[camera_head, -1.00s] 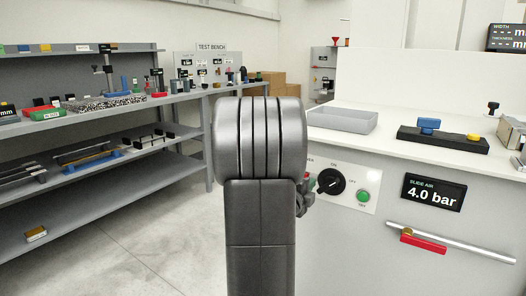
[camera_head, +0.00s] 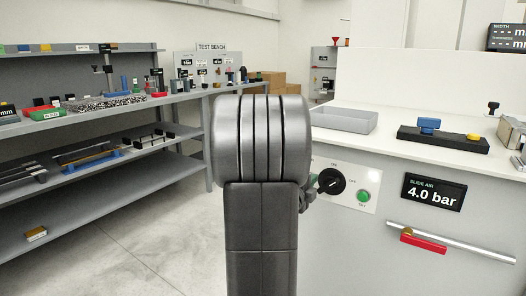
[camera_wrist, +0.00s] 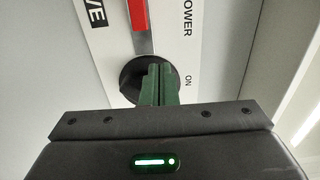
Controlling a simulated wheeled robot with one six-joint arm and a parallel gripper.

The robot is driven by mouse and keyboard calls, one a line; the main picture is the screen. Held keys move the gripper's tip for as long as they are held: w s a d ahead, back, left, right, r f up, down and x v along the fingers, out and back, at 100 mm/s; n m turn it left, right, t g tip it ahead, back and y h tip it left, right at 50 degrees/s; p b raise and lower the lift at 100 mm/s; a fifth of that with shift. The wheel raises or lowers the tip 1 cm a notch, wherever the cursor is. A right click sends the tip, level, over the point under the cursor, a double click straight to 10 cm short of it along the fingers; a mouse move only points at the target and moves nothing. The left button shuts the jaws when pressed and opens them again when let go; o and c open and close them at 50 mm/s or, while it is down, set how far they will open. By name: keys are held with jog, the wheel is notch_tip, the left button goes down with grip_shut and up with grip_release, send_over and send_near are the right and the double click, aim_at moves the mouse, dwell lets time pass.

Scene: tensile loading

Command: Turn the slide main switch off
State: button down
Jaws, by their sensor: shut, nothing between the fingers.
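The slide main switch is a black round knob (camera_head: 331,181) on a white panel, with ON marked above it and OFF to its right. Its pointer setting is too small to tell. In the wrist view, the knob (camera_wrist: 130,78) lies behind my gripper (camera_wrist: 159,72), near the POWER and ON labels. My gripper's green fingers are shut together with nothing between them and cover part of the knob. I cannot tell whether they touch it.
A green button (camera_head: 363,196) sits right of the knob, and a slide air display (camera_head: 433,192) reads 4.0 bar. A red-handled bar (camera_head: 424,243) is lower right. A grey tray (camera_head: 344,119) stands on the bench above. A red strip (camera_wrist: 140,20) shows beyond the fingers.

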jog(key=shift+a+r, duration=0.1)
jog(key=v, duration=0.6)
jog(key=shift+w+a, duration=0.2)
jog(key=shift+a, duration=0.05)
dwell(0.3)
